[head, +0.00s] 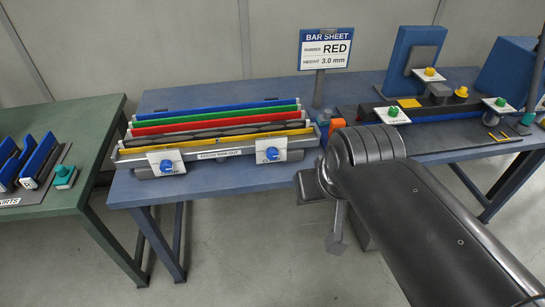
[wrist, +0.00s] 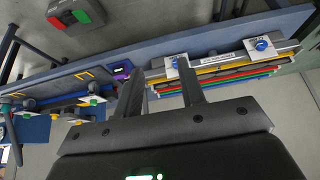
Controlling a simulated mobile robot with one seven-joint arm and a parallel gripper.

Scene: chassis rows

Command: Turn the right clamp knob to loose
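The clamp bar fixture (head: 218,157) stands on the blue table and holds several coloured bars. The right blue clamp knob (head: 271,153) sits on a white plate at its front right. It also shows in the wrist view (wrist: 174,64), beside the tip of one finger. The left knob (head: 166,165) sits on a similar plate, and shows in the wrist view (wrist: 262,44). The plate markings are too small to read. My gripper (wrist: 157,70) is open and empty, its fingers apart. In the head view my arm hides much of it, right of the fixture and apart from the knob.
Another station with green knobs (head: 393,111) is at the right. A green table (head: 100,120) is at the left. The floor in front is clear.

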